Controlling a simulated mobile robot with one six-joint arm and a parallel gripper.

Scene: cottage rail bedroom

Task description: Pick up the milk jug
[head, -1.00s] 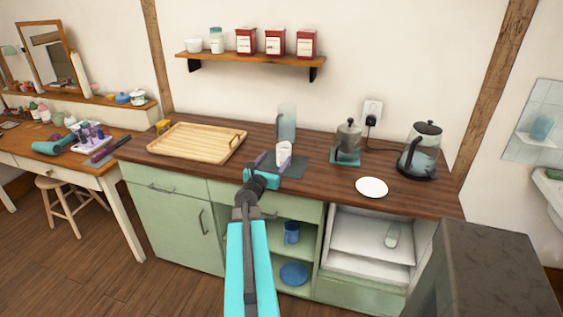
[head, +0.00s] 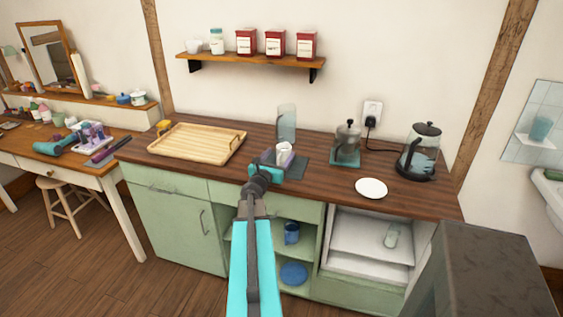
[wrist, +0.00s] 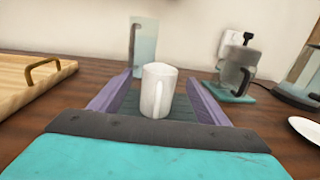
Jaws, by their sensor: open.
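The milk jug (wrist: 158,90) is small and white, with its handle toward the camera in the wrist view. It stands upright on a dark mat (wrist: 130,98) on the wooden counter. In the head view the jug (head: 284,149) shows just beyond my gripper (head: 274,163). In the wrist view my gripper (wrist: 158,98) is open, with one purple finger on each side of the jug. Gaps show between the jug and both fingers. I cannot tell how far the fingertips reach past it.
A clear glass vessel (head: 286,122) stands behind the jug. A wooden tray (head: 190,158) lies to the left. A coffee pot (head: 347,142), a white plate (head: 371,188) and a kettle (head: 419,150) stand to the right. A shelf (head: 250,58) hangs above.

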